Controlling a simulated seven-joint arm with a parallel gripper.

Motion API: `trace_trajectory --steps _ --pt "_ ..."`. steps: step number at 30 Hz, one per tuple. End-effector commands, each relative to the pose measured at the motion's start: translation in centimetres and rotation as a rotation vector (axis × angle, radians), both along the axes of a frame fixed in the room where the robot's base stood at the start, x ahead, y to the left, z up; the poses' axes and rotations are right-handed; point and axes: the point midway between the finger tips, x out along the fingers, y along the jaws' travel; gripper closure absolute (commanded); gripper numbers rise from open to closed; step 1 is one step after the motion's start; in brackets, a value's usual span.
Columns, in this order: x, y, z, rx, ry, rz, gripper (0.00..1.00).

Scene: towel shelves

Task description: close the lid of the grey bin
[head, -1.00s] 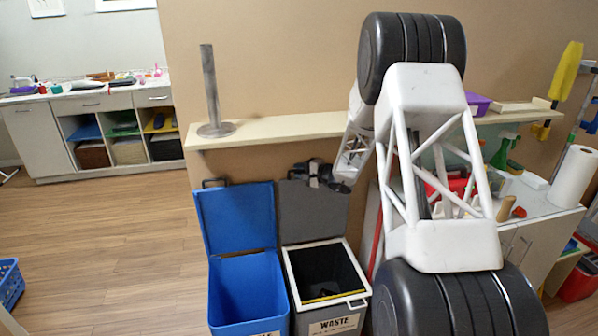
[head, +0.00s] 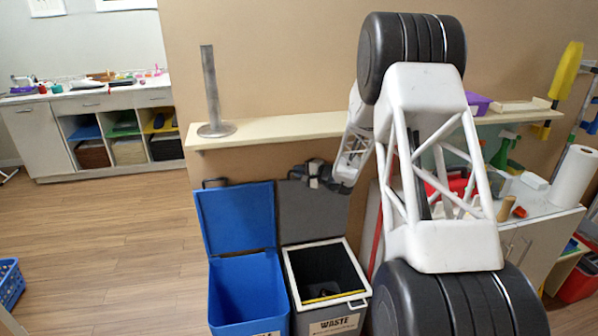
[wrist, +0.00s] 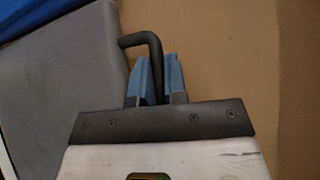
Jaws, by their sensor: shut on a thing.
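The grey bin (head: 328,293) stands on the floor in the head view with its mouth uncovered and a waste label on its front. Its dark grey lid (head: 311,215) stands raised, roughly upright, at the back of the bin. My gripper (head: 318,175) is at the lid's top edge. In the wrist view the lid (wrist: 62,95) is on the left, and a black bent handle (wrist: 145,40) at its edge runs between the blue-grey fingers of my gripper (wrist: 159,75). The fingers are shut on this handle.
A blue bin (head: 248,290) with its blue lid (head: 237,217) raised stands directly left of the grey bin. A wall shelf (head: 285,127) with a metal stand (head: 213,95) runs above. A cluttered cabinet (head: 535,205) is at right. Open floor (head: 110,235) lies left.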

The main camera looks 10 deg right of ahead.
Motion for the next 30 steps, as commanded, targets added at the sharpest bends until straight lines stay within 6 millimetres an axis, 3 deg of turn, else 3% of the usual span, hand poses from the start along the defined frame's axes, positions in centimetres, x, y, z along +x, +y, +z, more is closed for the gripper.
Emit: trace_trajectory --steps 8,14,30 --pt "-2.2 -0.1 -0.1 0.0 -0.057 -0.001 1.0" --pt "-5.0 -0.1 -0.5 0.001 -0.132 -0.002 1.0" --pt "-15.3 -0.2 -3.4 0.001 -0.386 -0.004 1.0"
